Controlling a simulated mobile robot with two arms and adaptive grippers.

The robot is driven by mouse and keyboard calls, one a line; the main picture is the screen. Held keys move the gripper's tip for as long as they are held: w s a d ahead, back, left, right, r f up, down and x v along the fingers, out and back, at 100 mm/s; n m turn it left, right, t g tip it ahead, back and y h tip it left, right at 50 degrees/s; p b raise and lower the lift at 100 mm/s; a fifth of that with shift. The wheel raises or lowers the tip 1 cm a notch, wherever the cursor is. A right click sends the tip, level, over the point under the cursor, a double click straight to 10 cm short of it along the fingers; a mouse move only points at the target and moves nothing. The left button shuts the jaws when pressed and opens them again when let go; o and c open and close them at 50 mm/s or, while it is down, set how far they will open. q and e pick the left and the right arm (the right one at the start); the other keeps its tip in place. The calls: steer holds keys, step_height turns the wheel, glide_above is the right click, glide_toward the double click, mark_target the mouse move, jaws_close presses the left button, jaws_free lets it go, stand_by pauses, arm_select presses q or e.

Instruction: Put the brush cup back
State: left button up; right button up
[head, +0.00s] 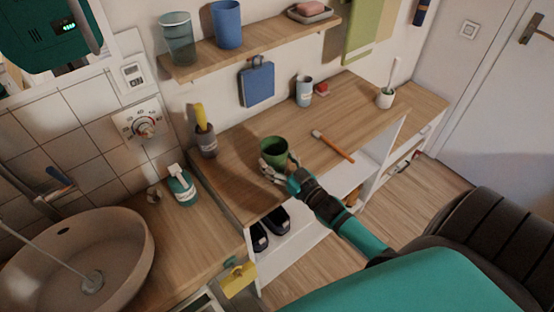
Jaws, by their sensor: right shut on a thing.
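A green cup (274,150) is upright over the left part of the wooden counter (240,187), its open top facing me. My right gripper (276,166) is shut on the cup from its near side. I cannot tell whether the cup's base touches the counter. A brush (334,147) with an orange handle and pale head lies on the counter to the right of the cup. My left gripper is not in view.
A dark cup with a yellow item (204,138) stands left; a grey labelled cup (304,92) and a white cup (386,98) with a toothbrush stand farther back. A wall shelf (262,44) hangs above. A basin (125,240) is at left. The counter's middle is mostly clear.

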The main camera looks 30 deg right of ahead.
steer(key=o, duration=1.4)
